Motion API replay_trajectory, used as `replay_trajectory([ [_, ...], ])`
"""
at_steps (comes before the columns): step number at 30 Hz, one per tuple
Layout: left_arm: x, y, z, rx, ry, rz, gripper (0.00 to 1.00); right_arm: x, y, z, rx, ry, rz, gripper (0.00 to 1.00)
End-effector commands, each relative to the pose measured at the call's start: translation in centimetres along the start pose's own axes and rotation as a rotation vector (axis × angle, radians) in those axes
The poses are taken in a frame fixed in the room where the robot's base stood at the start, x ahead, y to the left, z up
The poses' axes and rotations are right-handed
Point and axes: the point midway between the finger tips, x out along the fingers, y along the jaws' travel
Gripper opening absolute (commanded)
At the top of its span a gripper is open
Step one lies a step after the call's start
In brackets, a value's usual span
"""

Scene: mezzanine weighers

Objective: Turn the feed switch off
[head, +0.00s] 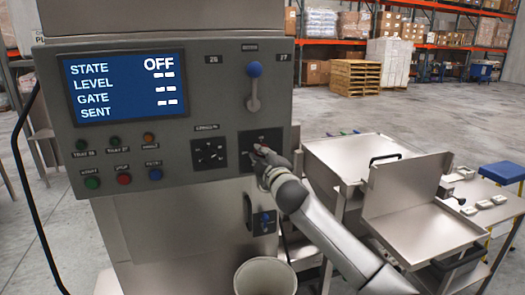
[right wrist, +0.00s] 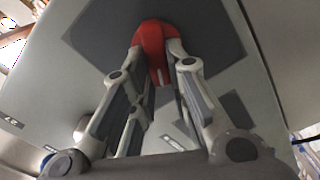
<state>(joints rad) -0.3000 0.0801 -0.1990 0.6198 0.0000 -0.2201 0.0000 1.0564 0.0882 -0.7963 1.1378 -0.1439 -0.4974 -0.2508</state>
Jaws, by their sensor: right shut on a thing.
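The grey control panel (head: 175,100) fills the left half of the head view. At its lower right, a red switch knob (head: 260,149) sits on a dark square plate (head: 260,136), mostly hidden by my gripper. In the right wrist view the red knob (right wrist: 151,45) stands on its dark plate (right wrist: 95,35). My right gripper (head: 266,158) is shut on the red knob, with one finger on each side of it (right wrist: 160,62). The plate's lettering is too small to read. The display (head: 125,85) reads STATE OFF, with dashes for LEVEL, GATE and SENT. My left gripper is out of view.
A blue-tipped lever (head: 254,85) is above the switch, and a black dial (head: 208,153) is to its left. Several coloured buttons (head: 124,179) line the lower left. A pale bin (head: 265,277) stands below; steel trays (head: 408,190) stand at right.

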Motion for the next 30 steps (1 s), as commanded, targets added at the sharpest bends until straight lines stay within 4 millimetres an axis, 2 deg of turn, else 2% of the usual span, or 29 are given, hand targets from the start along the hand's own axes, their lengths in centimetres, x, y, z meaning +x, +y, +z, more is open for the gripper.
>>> replay_trajectory([
  [6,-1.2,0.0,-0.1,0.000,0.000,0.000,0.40,0.0,-0.3,0.0,-0.196,-0.001,-0.003,0.00],
  [15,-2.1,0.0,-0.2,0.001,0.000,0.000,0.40,0.0,-0.6,0.1,-0.391,-0.001,-0.003,0.00],
  [30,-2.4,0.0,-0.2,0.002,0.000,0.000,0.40,0.0,-0.9,0.3,-0.498,0.000,-0.004,0.00],
])
